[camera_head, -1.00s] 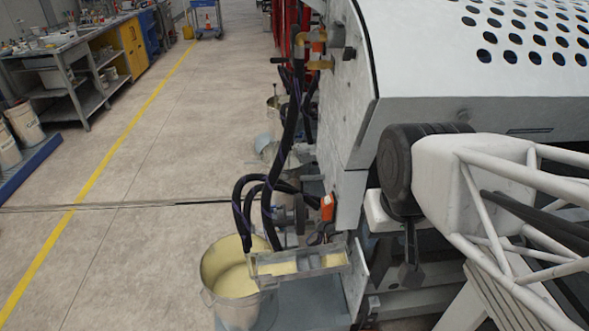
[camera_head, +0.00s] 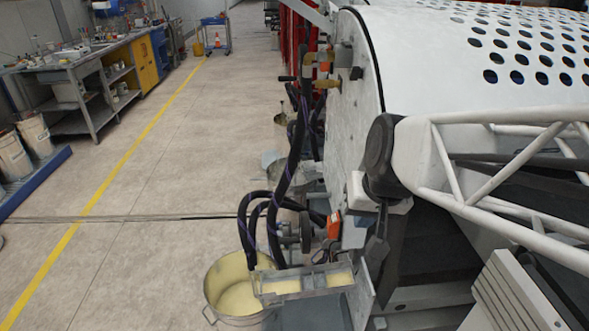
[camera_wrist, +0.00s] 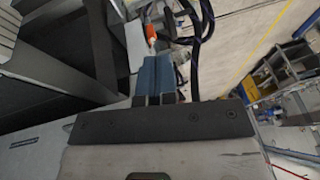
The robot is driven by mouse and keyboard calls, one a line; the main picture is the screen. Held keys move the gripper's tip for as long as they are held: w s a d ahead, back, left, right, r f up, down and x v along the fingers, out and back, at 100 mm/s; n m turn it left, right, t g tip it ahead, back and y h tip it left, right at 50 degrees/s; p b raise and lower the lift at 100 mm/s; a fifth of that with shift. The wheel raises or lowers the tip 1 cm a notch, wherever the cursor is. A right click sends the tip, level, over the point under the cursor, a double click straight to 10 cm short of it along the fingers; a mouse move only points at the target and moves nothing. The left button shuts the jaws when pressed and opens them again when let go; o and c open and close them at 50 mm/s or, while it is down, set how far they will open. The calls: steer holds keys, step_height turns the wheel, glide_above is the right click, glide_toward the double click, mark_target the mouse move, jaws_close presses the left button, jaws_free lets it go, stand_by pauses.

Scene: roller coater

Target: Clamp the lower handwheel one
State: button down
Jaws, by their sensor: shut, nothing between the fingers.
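A dark round handwheel (camera_head: 305,232), seen nearly edge-on, is at the lower left of the coater's end plate in the head view. It sits behind black hoses and left of an orange part (camera_head: 334,224). In the head view I cannot clearly make out the fingertips.
Black hoses (camera_head: 290,165) hang left of the coater, also at the top of the wrist view (camera_wrist: 205,20). A bucket of pale yellow liquid (camera_head: 232,285) and a tray (camera_head: 300,283) stand below. The white perforated cover (camera_head: 440,60) fills the right.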

steer(key=w+a+f+m+t+y, duration=0.1)
steer(key=w+a+m+t, duration=0.15)
steer(key=w, duration=0.85)
steer(key=w+a+m+t+y, duration=0.1)
steer(key=w+a, duration=0.2)
steer(key=w, duration=0.9)
steer(key=w+a+f+m+t+h, duration=0.1)
steer(key=w+f+m, duration=0.25)
steer(key=w, duration=0.45)
steer(key=w+a+f+m+t+h, duration=0.15)
steer(key=w+f, duration=0.25)
steer(key=w, duration=0.5)
steer(key=w+f+m+g+h, duration=0.15)
steer(key=w+f+m, duration=0.35)
steer(key=w+f, duration=0.65)
steer(key=m+g+h, duration=0.4)
steer(key=m+h, duration=0.1)
glide_toward(309, 210)
steer(key=shift+s+a+r+n+t, duration=0.25)
steer(key=shift+s+a+r, duration=0.6)
steer(key=shift+s+r, duration=0.25)
steer(key=shift+w+d, duration=0.1)
steer(key=x, duration=0.9)
steer(key=shift+w+d+f, duration=0.15)
steer(key=shift+d+f, duration=0.05)
steer(key=shift+f, duration=0.1)
steer(key=shift+w, duration=0.1)
